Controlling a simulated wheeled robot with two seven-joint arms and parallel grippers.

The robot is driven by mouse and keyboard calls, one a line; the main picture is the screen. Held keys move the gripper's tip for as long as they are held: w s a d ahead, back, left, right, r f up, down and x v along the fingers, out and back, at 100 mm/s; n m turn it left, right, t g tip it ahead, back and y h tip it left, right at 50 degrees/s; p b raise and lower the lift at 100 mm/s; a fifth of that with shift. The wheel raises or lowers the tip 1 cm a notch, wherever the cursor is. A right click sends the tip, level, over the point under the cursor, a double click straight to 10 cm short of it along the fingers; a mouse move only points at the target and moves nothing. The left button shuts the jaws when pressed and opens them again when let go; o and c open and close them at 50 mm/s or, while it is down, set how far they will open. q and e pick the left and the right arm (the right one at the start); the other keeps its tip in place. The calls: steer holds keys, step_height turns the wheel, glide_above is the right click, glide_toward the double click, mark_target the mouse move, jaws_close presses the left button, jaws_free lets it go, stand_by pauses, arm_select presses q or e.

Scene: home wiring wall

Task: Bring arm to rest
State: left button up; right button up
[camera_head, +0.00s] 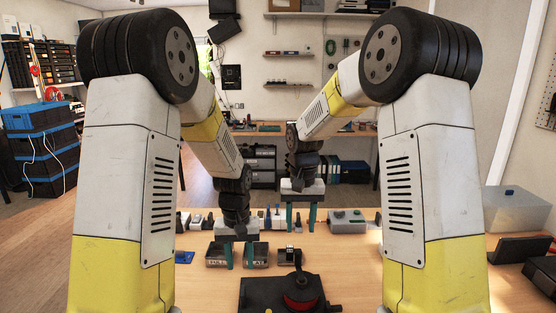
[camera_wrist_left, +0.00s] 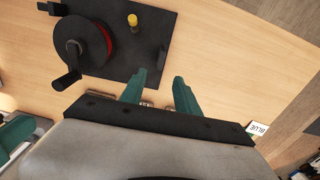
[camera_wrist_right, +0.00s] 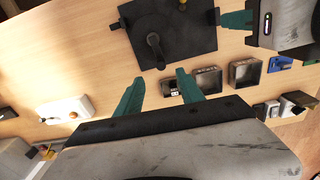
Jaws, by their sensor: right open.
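My left gripper (camera_head: 239,257) hangs fingers-down over the table, near two small dark trays, in the head view. Its two green fingers are apart with nothing held between them in the left wrist view (camera_wrist_left: 160,80). My right gripper (camera_head: 301,218) hangs further back and to the right, also fingers-down. Its green fingers are spread and empty in the right wrist view (camera_wrist_right: 157,82). A black plate with a crank reel and red ring (camera_head: 300,300) lies at the front of the table. Both arms are bent, with their elbows high.
The small trays (camera_head: 217,261) and a small device (camera_head: 289,254) stand behind the plate. A grey box (camera_head: 347,219) and several small parts line the table's back. A clear bin (camera_head: 517,208) is at the right. Bare wood (camera_head: 350,265) lies right of the plate.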

arm_select(q)
steer(key=s+a+r+t+h, duration=0.1)
steer(key=s+a+r+t, duration=0.1)
steer(key=s+r, duration=0.6)
steer(key=s+a+r+m+t+h, duration=0.1)
steer(key=s+r+t, duration=0.3)
steer(key=s+r, duration=0.4)
step_height(320, 180, up, 6)
steer(key=shift+s+a+r, duration=0.1)
steer(key=shift+s+a, duration=0.05)
steer(key=shift+a, duration=0.35)
arm_select(e)
steer(key=s+d+r+t+y, duration=0.1)
steer(key=s+d+r+t, duration=0.2)
steer(key=s+r, duration=0.4)
steer(key=s+d+r+t+y, duration=0.1)
steer(key=s+d+r+t, duration=0.2)
steer(key=s, duration=1.1)
step_height(320, 180, up, 4)
steer(key=shift+s+d+r+n, duration=0.1)
steer(key=shift+s+d+n, duration=0.25)
steer(key=shift+d, duration=0.65)
